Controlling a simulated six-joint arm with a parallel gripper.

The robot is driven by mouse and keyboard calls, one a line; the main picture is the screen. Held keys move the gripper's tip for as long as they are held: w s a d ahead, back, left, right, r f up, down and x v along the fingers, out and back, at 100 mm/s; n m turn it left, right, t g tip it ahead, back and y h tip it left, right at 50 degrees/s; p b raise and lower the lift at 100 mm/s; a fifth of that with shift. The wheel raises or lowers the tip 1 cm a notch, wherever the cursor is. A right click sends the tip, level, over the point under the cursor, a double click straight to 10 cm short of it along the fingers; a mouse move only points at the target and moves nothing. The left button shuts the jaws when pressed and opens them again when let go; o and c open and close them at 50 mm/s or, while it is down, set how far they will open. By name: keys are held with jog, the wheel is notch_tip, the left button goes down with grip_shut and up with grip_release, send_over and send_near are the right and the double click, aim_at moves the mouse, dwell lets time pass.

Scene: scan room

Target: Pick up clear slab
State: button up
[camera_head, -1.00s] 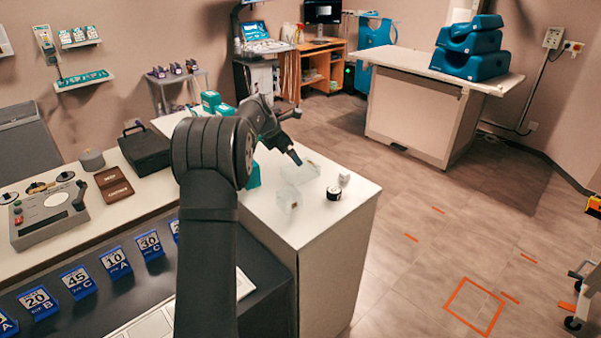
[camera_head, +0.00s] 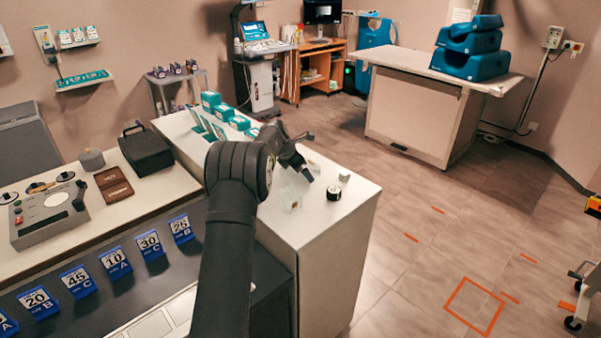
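The clear slab (camera_head: 289,200) looks like a small transparent block on the white counter top, just below my gripper in the picture. My gripper (camera_head: 308,176) is above the counter, pointing down and to the right, close to the slab. Its fingertips are dark and small, so I cannot tell whether they are open or shut, or whether they touch anything. My wrist hides part of the counter behind the slab.
A black round item (camera_head: 334,193) and a small white item (camera_head: 344,177) stand right of my gripper. Teal boxes (camera_head: 222,111) line the counter's back. Blue numbered cards (camera_head: 150,244) stand left of my arm. The counter's right edge (camera_head: 365,195) drops to open floor.

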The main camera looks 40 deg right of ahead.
jog(key=shift+r, duration=0.1)
jog(key=c, duration=1.3)
